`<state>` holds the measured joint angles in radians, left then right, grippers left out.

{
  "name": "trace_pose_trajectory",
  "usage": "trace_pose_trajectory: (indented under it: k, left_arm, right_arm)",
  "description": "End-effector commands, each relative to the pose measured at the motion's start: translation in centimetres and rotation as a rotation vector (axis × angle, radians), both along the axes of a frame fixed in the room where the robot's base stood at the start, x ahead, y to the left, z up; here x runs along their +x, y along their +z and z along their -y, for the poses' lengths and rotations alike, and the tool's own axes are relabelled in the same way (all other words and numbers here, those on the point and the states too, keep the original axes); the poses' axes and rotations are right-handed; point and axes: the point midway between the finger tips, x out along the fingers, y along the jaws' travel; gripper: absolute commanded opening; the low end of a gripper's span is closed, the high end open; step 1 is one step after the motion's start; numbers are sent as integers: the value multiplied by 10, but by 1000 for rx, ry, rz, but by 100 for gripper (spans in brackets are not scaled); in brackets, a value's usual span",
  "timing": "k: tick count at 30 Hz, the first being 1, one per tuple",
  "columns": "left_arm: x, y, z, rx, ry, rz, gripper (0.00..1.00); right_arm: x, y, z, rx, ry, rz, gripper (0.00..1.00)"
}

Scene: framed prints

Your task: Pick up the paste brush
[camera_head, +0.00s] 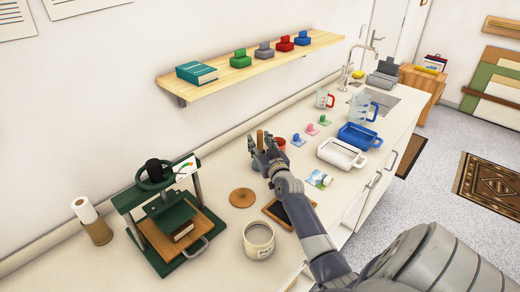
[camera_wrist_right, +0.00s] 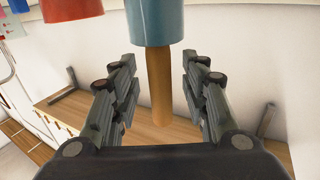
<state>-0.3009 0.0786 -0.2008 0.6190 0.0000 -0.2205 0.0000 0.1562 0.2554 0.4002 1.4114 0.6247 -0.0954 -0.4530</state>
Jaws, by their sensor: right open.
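A wooden handle, likely the paste brush (camera_wrist_right: 159,88), stands in a blue cup (camera_wrist_right: 155,20), which appears upside down in the right wrist view. Its bristles are hidden in the cup. My right gripper (camera_wrist_right: 158,80) is open, with a finger on each side of the handle and a gap on both sides. In the head view my right gripper (camera_head: 266,156) is over the counter and partly covers the cup; the handle (camera_head: 260,138) shows just above the fingers. My left gripper is not in view.
A red pot (camera_head: 279,143) stands close behind the gripper. A white tray (camera_head: 342,154) and a blue tray (camera_head: 359,136) lie to the right. A green press (camera_head: 165,215), a round tin (camera_head: 258,241) and a cork disc (camera_head: 242,198) are nearer. A wall shelf (camera_head: 215,85) hangs above.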

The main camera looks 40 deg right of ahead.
Motion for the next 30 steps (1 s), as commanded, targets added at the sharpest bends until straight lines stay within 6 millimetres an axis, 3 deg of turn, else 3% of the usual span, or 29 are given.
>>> trace_pose_trajectory:
  k: [3, 9, 20, 30]
  left_arm:
    - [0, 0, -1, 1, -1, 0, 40]
    - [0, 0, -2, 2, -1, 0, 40]
    - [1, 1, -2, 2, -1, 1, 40]
    - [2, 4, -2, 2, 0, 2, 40]
  right_arm:
    - [0, 0, 0, 0, 0, 0, 41]
    - [0, 0, 0, 0, 0, 0, 0]
    - [0, 3, 0, 1, 0, 1, 0]
    - [0, 62, -1, 1, 0, 7, 0]
